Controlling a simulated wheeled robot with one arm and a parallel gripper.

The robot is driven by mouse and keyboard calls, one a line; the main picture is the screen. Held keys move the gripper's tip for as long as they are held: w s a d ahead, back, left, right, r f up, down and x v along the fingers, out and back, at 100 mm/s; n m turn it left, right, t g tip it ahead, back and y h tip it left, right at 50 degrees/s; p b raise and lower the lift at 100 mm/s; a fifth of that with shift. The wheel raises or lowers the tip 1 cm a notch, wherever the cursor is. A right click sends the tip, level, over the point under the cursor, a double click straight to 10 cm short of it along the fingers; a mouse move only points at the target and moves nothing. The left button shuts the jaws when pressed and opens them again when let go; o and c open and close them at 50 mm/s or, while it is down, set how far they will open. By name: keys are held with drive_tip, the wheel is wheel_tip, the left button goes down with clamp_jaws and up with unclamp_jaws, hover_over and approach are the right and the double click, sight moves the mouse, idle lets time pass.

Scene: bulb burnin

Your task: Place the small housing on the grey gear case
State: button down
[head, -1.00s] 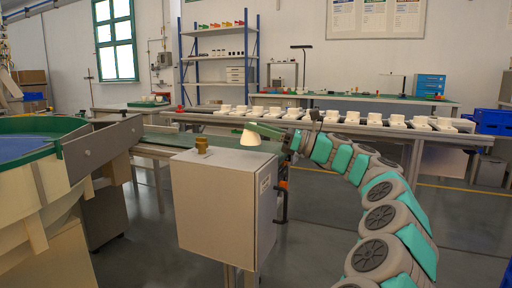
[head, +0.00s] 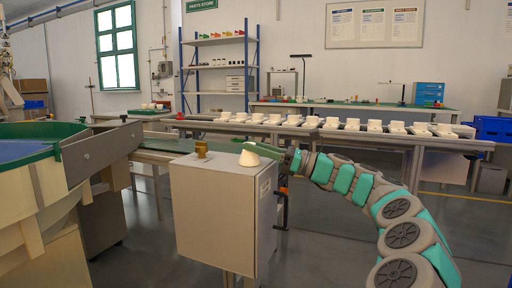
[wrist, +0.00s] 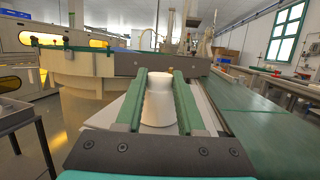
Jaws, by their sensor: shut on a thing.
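The small housing (head: 267,151) is a cream, cone-like piece above the right part of the grey gear case's top. The grey gear case (head: 212,215) is a box-like cabinet with a door on its right side. My gripper (head: 283,156) reaches in from the right and is shut on the housing. In the wrist view the housing (wrist: 160,102) stands between the two green fingers (wrist: 160,108), narrow end up. I cannot tell whether its underside touches the case top. A small brass fitting (head: 201,150) stands on the case top, left of the housing.
A green-topped conveyor (head: 160,142) runs behind the case. A round green-rimmed bowl machine (head: 35,140) stands at the left. A long rack with several white parts (head: 340,130) crosses behind my arm. Shelves (head: 220,75) stand at the back wall.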

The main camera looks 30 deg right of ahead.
drive_tip(key=c, duration=0.8)
unclamp_jaws()
drive_tip(key=shift+f, duration=0.1)
drive_tip(key=shift+c, duration=0.2)
drive_tip(key=o, duration=0.3)
drive_tip(key=shift+s+d, duration=0.2)
drive_tip(key=shift+d, duration=0.1)
drive_tip(key=p+v, duration=0.1)
drive_tip(key=v, duration=1)
drive_tip(key=shift+s, duration=0.2)
drive_tip(key=shift+p, duration=0.3)
